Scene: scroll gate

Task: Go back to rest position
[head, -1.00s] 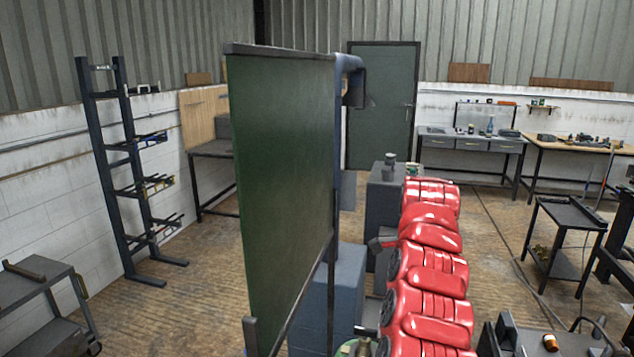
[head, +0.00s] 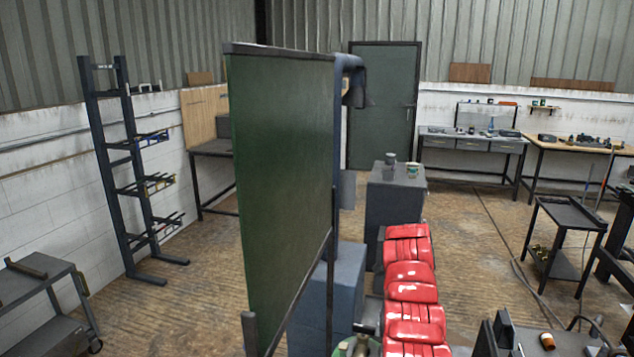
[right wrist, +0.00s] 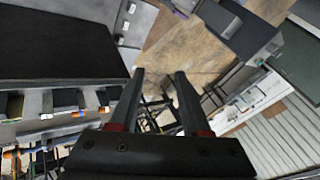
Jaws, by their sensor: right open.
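My right gripper (right wrist: 160,73) shows in the right wrist view. Its two dark fingers are parallel and apart, with nothing between them. I do not see the right gripper itself in the head view. My left arm and left gripper are in neither view.
A dark rack (head: 128,175) and a grey cart (head: 40,300) are at left. A dark side table (head: 565,215) is at right.

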